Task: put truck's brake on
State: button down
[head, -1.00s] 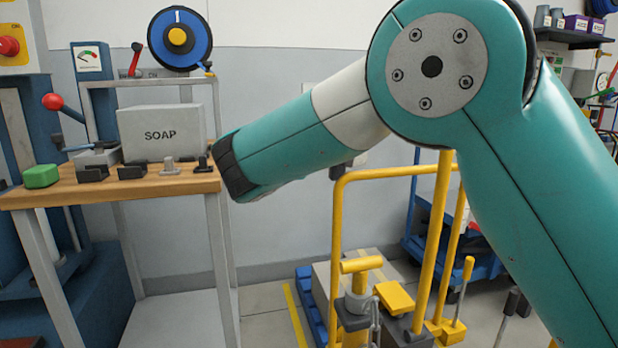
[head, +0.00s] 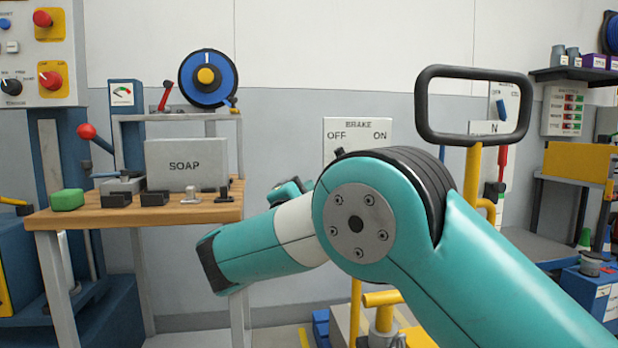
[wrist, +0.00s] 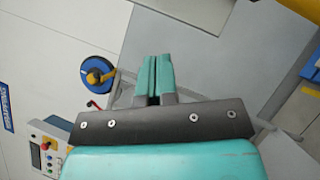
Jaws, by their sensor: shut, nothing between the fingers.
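The yellow truck (head: 382,299) stands low in the middle of the head view, mostly behind my arm. Its black loop handle (head: 473,72) rises to the right of my arm. A white plate marked BRAKE (head: 358,127), with OFF at left and ON at right, shows behind my arm. A small dark tip (head: 339,152) shows below OFF; I cannot tell what it belongs to. My gripper (wrist: 158,62) is shut and empty in the wrist view.
A wooden-topped bench (head: 130,213) at left holds a grey SOAP box (head: 186,165), a green block (head: 67,200) and small dark holders. A blue reel (head: 208,78) is behind it; it also shows in the wrist view (wrist: 98,75). A shelf unit (head: 570,180) stands at right.

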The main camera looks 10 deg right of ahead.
jog(key=s+d+r+p+x, duration=0.1)
jog(key=d+p+x, duration=0.1)
jog(key=p+x, duration=0.4)
jog(key=shift+x, duration=2.7)
jog(key=shift+s+d+r, duration=0.1)
jog(key=shift+s+d, duration=0.05)
